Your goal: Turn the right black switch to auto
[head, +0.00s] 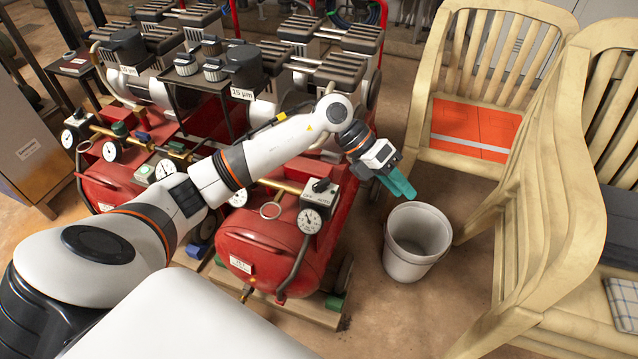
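A black switch (320,185) sits on top of a small grey box (318,196) on the right red compressor tank (270,240). A round gauge (309,221) is on the box's front. The switch is too small to read its setting. My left gripper (400,184) has teal fingers. It is to the right of the switch, apart from it, and shows above the bucket with fingers pointing down and right. Its fingers look close together, but I cannot tell whether they are shut. Nothing shows between them. My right gripper is not in view.
A white bucket (416,240) stands on the floor below my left gripper. Another red tank (110,185) with gauges is at left. Black-topped motors (240,65) stand behind the tanks.

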